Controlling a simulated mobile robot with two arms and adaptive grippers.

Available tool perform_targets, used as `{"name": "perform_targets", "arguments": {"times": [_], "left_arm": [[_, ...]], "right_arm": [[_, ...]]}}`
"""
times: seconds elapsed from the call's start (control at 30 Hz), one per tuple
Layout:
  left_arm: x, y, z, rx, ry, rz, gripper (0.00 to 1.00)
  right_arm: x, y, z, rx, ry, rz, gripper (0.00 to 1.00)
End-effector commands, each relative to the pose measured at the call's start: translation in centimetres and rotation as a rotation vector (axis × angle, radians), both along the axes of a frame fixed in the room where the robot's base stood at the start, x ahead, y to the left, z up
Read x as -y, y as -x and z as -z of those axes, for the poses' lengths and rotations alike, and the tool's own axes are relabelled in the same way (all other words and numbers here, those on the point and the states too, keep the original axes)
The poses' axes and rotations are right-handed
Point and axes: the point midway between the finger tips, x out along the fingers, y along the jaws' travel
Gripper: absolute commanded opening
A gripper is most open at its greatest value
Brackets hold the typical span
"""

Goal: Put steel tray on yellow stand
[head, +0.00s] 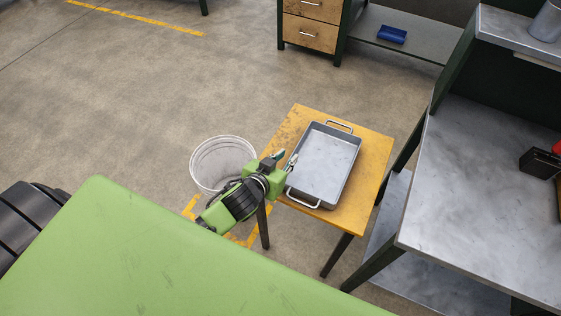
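The steel tray (325,165) is a shallow grey rectangular pan with a wire handle at its far end and another at its near end. It sits flat on the wooden top of the yellow stand (372,172), inside the top's edges. My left gripper (286,157) is at the tray's left side, over the stand's left edge. Its two fingertips are apart, and nothing shows between them. I cannot tell whether a fingertip touches the tray wall. My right gripper is not in view.
A white bucket (221,163) stands on the floor left of the stand, partly behind my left arm. A metal-topped workbench (480,190) is close on the right. A drawer cabinet (311,32) and a low shelf with a blue object (392,35) are behind. Floor at left is clear.

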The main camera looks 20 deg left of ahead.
Motion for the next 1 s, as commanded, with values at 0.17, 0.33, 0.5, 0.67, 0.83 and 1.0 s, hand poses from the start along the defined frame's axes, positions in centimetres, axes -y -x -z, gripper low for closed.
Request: {"name": "perform_targets", "arguments": {"times": [0.17,0.33,0.5,0.67,0.83,1.0], "left_arm": [[-0.2,2.6,-1.3,-0.001,0.0,0.0,0.21],[-0.2,3.5,-2.0,0.001,-0.001,0.0,0.21],[-0.3,3.7,-2.1,0.001,-0.001,0.0,0.21],[-0.2,3.6,-2.0,0.001,-0.001,0.0,0.21],[-0.2,3.6,-2.0,0.001,-0.001,0.0,0.21],[-0.4,4.4,-1.9,-0.03,-0.007,-0.015,0.21]], "right_arm": [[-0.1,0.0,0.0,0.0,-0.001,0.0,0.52],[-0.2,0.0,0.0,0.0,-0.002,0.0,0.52],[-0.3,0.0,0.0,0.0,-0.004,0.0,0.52],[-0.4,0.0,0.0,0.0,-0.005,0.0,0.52],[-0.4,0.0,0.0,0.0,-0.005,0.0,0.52],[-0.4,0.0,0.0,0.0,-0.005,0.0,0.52]]}}
